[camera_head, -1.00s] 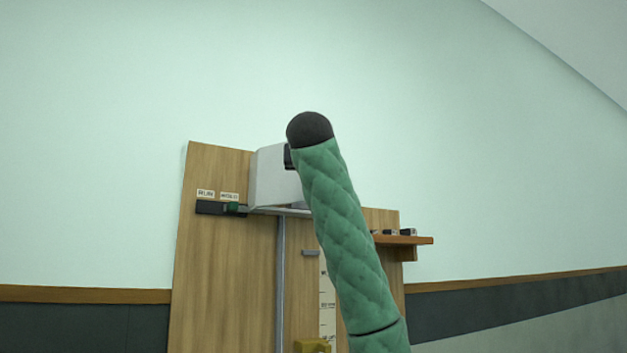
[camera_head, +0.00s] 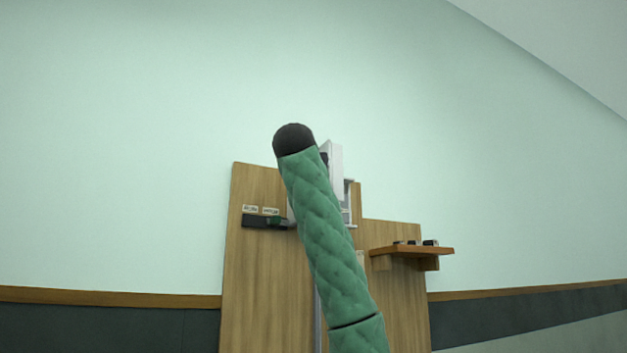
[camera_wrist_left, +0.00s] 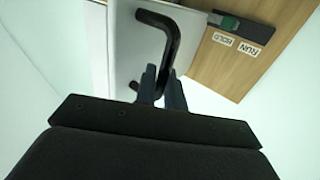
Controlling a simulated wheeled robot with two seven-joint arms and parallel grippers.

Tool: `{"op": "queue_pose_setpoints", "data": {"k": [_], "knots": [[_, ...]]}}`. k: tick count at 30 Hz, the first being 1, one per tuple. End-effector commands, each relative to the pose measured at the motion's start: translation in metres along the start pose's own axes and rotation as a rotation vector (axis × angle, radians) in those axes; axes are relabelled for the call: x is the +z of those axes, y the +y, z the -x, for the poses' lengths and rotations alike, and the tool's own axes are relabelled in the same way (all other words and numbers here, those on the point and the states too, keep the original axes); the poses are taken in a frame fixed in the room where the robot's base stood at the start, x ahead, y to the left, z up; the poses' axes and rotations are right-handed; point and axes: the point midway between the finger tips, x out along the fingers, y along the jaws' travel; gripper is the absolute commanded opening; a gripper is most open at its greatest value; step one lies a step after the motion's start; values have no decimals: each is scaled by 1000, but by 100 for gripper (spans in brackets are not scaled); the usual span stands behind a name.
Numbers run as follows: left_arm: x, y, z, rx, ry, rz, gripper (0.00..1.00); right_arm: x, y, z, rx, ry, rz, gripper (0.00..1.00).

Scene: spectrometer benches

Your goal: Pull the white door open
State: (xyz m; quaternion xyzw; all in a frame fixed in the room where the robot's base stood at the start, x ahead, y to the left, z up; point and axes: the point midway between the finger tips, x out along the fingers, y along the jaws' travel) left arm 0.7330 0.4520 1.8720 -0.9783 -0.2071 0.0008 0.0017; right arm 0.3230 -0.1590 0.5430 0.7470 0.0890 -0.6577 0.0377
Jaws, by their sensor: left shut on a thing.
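The white door (camera_head: 334,165) shows in the head view at the top of the wooden board, swung out and seen at a steep angle. Part of a white box frame (camera_head: 350,192) shows beside it. My arm hides much of both. In the left wrist view the door's white face (camera_wrist_left: 127,50) carries a black bar handle (camera_wrist_left: 173,35). My left gripper (camera_wrist_left: 161,82) is shut on this handle near its lower part. In the head view my left gripper is hidden behind my green padded arm. My right gripper is in neither view.
A black and green switch (camera_head: 264,221) sits under small labels on the wooden board (camera_head: 258,275), left of the door. A small wooden shelf (camera_head: 412,252) with several dark items juts out at the right. The wall around is bare.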

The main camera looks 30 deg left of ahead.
Motion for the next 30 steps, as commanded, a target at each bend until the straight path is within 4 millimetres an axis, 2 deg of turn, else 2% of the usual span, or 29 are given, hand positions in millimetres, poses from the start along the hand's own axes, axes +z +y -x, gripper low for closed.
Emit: {"op": "queue_pose_setpoints", "data": {"k": [15,16,18,30], "knots": [[-2,-4,-1,-2,4,1,0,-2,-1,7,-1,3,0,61],[-2,-4,-1,-2,4,1,12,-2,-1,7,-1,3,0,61],[-2,-4,-1,-2,3,1,25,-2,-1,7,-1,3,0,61],[0,-3,2,-2,2,1,25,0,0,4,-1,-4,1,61]]}}
